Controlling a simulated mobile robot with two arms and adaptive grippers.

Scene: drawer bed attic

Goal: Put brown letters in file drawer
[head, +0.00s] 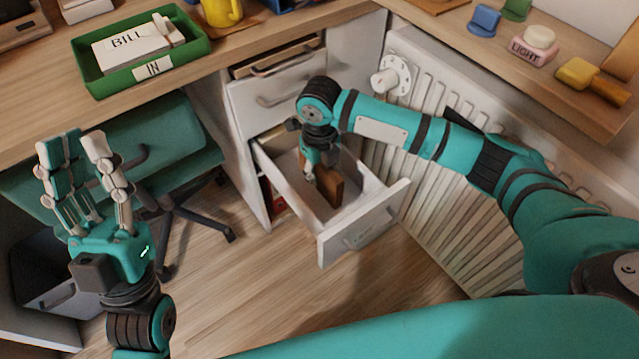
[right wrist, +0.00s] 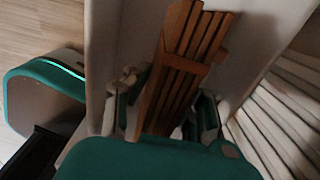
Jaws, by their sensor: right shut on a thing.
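The file drawer (head: 370,237) is pulled open below the desk. My right gripper (head: 318,172) reaches down into it. It is shut on the brown letters (head: 331,188), a small upright brown bundle inside the drawer walls. In the right wrist view the brown letters (right wrist: 182,65) show as several parallel brown slats between the fingers, beside a pale drawer wall (right wrist: 106,45). I cannot tell whether the bundle touches the drawer floor. My left gripper (head: 72,148) is open and empty at the left, fingers up, in front of the chair.
A green tray (head: 105,88) marked IN holds white BILL letters on the desk. A teal chair (head: 180,140) stands left of the drawers. A white radiator (head: 440,215) is close on the drawer's right. Floor in front of the drawer (head: 250,265) is clear.

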